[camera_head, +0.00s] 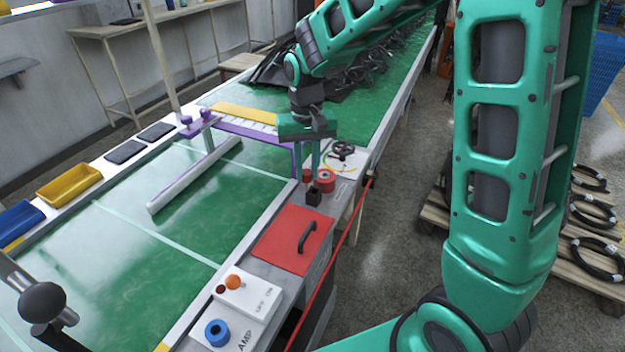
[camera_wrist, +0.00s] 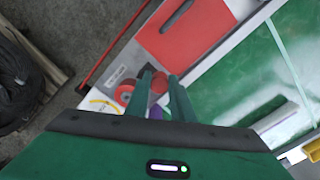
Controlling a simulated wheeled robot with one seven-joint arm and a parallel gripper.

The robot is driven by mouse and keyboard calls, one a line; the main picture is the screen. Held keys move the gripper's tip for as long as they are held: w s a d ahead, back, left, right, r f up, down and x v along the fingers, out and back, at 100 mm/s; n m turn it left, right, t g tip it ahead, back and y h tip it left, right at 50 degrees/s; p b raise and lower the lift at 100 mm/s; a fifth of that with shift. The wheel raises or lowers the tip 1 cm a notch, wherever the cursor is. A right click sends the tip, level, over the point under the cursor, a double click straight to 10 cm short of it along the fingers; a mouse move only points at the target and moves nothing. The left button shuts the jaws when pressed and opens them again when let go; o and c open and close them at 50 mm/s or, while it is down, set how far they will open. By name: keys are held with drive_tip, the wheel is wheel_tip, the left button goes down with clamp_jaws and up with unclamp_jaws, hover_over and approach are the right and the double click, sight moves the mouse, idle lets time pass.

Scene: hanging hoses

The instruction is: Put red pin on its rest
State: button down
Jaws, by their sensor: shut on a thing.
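My gripper (camera_head: 315,184) points down over the machine's near edge, beside the red round parts. In the wrist view its two fingers (camera_wrist: 160,78) stand a little apart, with a red rounded piece, which looks like the red pin (camera_wrist: 158,84), between them. The gripper is shut on it. The pin is mostly hidden by the fingers. In the head view a dark block (camera_head: 314,198) shows at the fingertips; I cannot tell whether it belongs to the fingers or the pin. The pin's rest cannot be made out clearly.
A larger red round part (camera_head: 326,181) stands just right of the fingers, close to them. A red panel with a black handle (camera_head: 308,236) lies nearer. A purple frame (camera_head: 250,137) crosses the green belt (camera_head: 150,235) to the left. A black handwheel (camera_head: 342,149) stands behind.

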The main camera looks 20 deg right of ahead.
drive_tip(key=shift+w+d+f, duration=0.4)
drive_tip(key=shift+d+f, duration=0.1)
drive_tip(key=shift+f, duration=0.55)
drive_tip(key=shift+w+d+f, duration=0.45)
drive_tip(key=shift+f, duration=0.65)
drive_tip(key=shift+w+d+f, duration=0.4)
drive_tip(key=shift+d+f, duration=0.1)
drive_tip(key=shift+f, duration=0.55)
drive_tip(key=shift+f, duration=0.25)
drive_tip(key=c, duration=1.5)
unclamp_jaws()
drive_tip(key=shift+c, duration=0.2)
drive_tip(key=shift+r, duration=0.1)
